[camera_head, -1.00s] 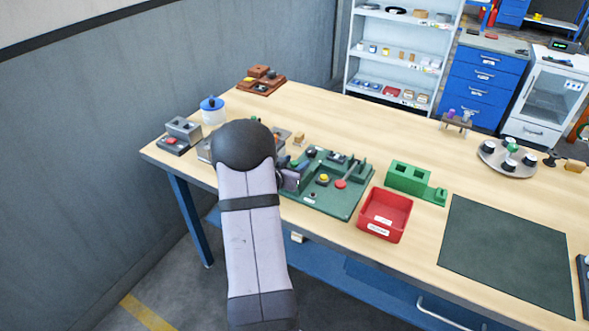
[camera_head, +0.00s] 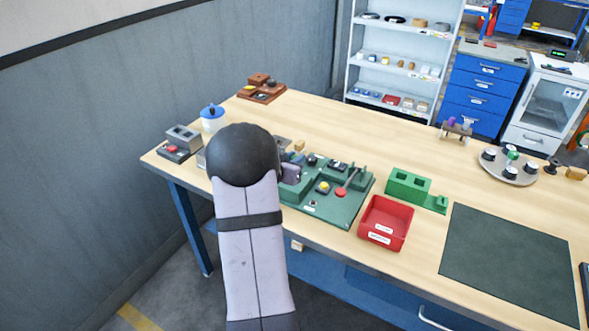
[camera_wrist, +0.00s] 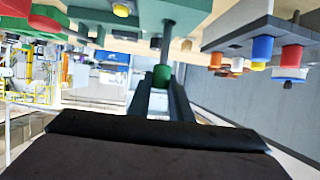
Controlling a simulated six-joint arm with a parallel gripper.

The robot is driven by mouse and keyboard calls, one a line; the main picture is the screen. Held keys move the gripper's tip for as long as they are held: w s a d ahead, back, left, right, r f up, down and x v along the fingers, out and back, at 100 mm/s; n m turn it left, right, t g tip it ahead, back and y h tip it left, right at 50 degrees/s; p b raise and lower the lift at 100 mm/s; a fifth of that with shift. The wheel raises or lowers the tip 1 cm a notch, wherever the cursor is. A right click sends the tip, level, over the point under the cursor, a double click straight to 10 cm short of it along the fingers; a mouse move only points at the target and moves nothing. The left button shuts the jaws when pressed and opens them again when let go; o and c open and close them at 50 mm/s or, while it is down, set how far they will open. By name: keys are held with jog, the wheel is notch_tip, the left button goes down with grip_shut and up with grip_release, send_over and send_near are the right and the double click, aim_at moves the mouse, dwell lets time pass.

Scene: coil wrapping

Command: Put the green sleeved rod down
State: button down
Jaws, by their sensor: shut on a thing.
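The green sleeved rod (camera_wrist: 162,76) shows in the wrist view as a green end between the two fingers of my gripper (camera_wrist: 161,100). My gripper is shut on it. A grey-green post lines up with the rod and meets a green surface at the top of that view; I cannot tell whether the rod touches it. In the head view my own arm hides the rod and most of my gripper, which is at the left part of the green fixture board (camera_head: 325,212). The board carries a yellow button, a red button and a lever.
A red bin (camera_head: 372,244) and a green block with openings (camera_head: 408,184) stand right of the board. A dark mat (camera_head: 510,255) and a round tray (camera_head: 488,170) lie farther right. A grey box with a red button (camera_head: 175,152) and a blue-lidded jar (camera_head: 212,120) stand left.

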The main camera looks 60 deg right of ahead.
notch_tip(320, 180, up, 5)
jog(key=shift+f, duration=0.1)
jog(key=s+d+m+g, duration=0.1)
jog(key=s+d, duration=0.5)
jog(key=s, duration=0.4)
jog(key=s+d+m+g+b, duration=0.1)
jog(key=s+d+g, duration=0.1)
jog(key=s+d, duration=0.55)
jog(key=s+d+m+g, duration=0.1)
jog(key=s+d, duration=0.4)
jog(key=s, duration=0.7)
jog(key=shift+w+a+f+b, duration=0.1)
jog(key=shift+f+b, duration=0.35)
jog(key=shift+f, duration=2.15)
jog(key=shift+w+f+b, duration=0.1)
jog(key=shift+f+b, duration=0.3)
jog(key=shift+f, duration=2.2)
jog(key=shift+f, duration=0.1)
jog(key=shift+f, duration=0.15)
jog(key=c, duration=1.6)
grip_release()
